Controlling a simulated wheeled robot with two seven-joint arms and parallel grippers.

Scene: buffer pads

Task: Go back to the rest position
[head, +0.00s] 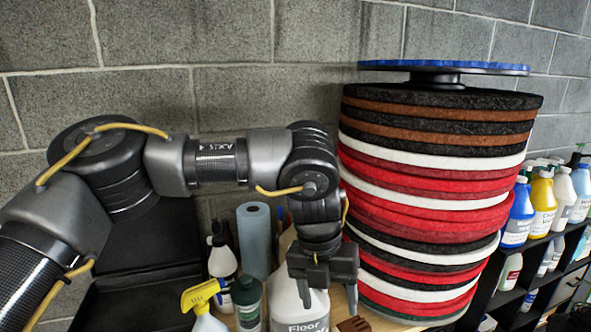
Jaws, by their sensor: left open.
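My left arm comes in from the left and bends down at the wrist. My left gripper (328,296) points downward with its fingers apart, in front of a white jug labelled "Floor" (300,318). Nothing shows between the fingers. A tall stack of round buffer pads (425,215) in black, brown, white and red stands just right of the gripper. A blue disc on a black hub (445,67) tops the stack. My right gripper is not in view.
A yellow-headed spray bottle (203,300), a green bottle (246,300), a dark-capped white bottle (222,258) and a blue paper roll (254,240) stand left of the jug. A brown block (353,325) lies near the stack. Shelves with several bottles (542,207) are at right. A block wall is behind.

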